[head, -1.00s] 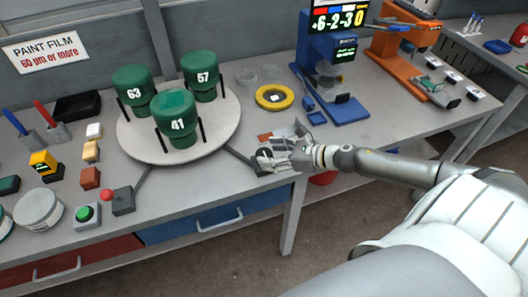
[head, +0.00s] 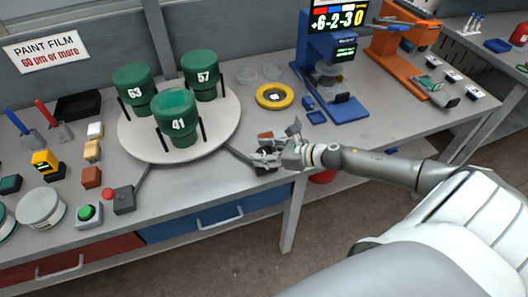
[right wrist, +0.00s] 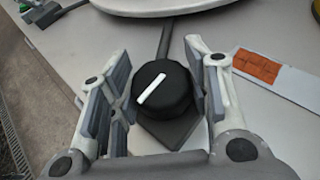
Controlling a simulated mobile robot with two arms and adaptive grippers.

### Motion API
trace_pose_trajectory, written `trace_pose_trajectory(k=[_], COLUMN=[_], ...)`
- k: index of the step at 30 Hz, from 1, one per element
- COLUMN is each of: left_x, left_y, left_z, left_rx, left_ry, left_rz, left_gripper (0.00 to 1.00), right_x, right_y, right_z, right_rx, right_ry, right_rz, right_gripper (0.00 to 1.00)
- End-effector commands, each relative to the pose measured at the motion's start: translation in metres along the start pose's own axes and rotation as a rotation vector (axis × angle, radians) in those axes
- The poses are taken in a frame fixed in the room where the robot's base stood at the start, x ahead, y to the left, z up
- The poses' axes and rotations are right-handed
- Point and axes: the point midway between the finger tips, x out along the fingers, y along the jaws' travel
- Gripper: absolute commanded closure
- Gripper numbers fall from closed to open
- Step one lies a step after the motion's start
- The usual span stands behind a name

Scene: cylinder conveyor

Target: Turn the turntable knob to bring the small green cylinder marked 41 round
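The green cylinder marked 41 (head: 178,122) stands at the front of the white round turntable (head: 222,133), with the cylinders marked 63 (head: 133,88) and 57 (head: 202,76) behind it. The turntable's rim also shows at the top of the right wrist view (right wrist: 165,5). The black turntable knob (right wrist: 162,88), with a white pointer line, sits on a dark base. My right gripper (head: 264,157) is at the knob, right of the turntable. In the right wrist view its open fingers (right wrist: 158,90) stand either side of the knob, with gaps visible. My left gripper is not in view.
A red-knobbed control box (head: 123,200) and a green button (head: 88,214) stand at front left. A yellow ring (head: 275,96) and a blue machine (head: 330,75) stand behind my right gripper. An orange-marked card (right wrist: 257,67) lies right of the knob.

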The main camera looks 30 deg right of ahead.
Motion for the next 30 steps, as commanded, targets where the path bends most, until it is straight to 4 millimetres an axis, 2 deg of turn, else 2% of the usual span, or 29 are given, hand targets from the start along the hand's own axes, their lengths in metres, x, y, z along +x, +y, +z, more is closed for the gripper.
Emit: trace_pose_trajectory(k=[1,3,14,30], left_x=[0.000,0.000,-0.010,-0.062], left_y=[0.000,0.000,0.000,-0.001], left_z=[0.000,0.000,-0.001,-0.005], left_rx=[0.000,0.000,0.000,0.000], left_ry=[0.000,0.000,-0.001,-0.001], left_rz=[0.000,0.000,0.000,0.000], left_gripper=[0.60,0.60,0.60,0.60], right_x=[0.000,0.000,-0.001,-0.001], right_y=[0.000,0.000,0.001,0.002], right_z=[0.000,0.000,0.002,0.005], right_rx=[0.000,0.000,0.028,0.200], right_ry=[0.000,0.000,0.000,-0.001], right_rz=[0.000,0.000,-0.058,-0.464], right_gripper=[0.71,0.79,0.79,0.79])
